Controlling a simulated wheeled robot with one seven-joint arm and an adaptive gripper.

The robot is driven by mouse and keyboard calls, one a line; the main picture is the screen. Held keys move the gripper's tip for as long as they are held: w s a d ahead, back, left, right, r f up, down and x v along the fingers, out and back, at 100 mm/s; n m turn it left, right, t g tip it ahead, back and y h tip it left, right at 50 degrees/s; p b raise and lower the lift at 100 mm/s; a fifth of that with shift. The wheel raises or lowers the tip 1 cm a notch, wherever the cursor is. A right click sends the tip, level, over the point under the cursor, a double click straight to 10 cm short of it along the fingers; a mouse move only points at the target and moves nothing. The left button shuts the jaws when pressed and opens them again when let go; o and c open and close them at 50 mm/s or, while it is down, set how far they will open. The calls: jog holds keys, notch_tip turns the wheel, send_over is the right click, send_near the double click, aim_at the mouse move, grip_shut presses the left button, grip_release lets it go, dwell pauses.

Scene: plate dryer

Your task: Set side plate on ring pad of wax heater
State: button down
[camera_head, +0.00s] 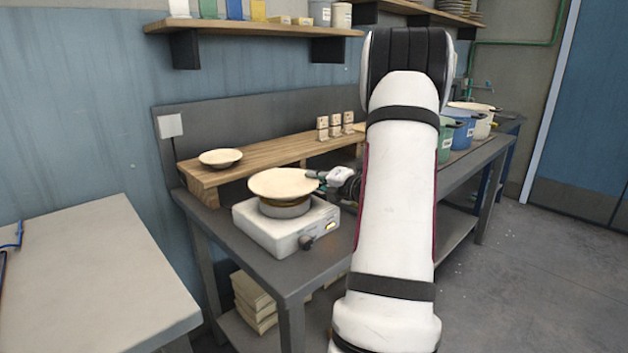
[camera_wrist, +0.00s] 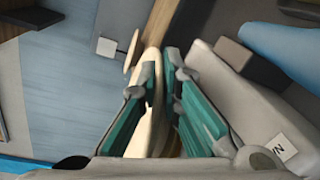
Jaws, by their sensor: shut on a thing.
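The cream side plate (camera_head: 283,183) is roughly level over the ring pad (camera_head: 285,209) of the white wax heater (camera_head: 270,233). I cannot tell whether the plate touches the pad or sits just above it; the plate hides the pad's top. My gripper (camera_head: 318,179) is at the plate's right rim, shut on it. In the wrist view the teal fingers (camera_wrist: 160,95) have the plate (camera_wrist: 155,50) edge-on between them. The heater's pale body (camera_wrist: 235,105) lies to the right of the fingers there.
Another cream plate (camera_head: 220,157) lies on the wooden riser (camera_head: 255,157) behind the heater. Small pale blocks (camera_head: 335,127) stand farther along it. Blue and green bins (camera_head: 463,131) stand at the bench's far right. A pale table (camera_head: 90,270) is at the left.

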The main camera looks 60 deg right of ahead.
dwell(0.3)
jog(key=c, duration=2.1)
grip_release()
jog(key=shift+f, duration=0.15)
jog(key=o, duration=0.3)
jog(key=shift+s+r, duration=0.1)
jog(key=shift+r, duration=0.2)
jog(key=v, duration=1.2)
jog(key=shift+f+p, duration=0.1)
jog(key=shift+p, duration=0.2)
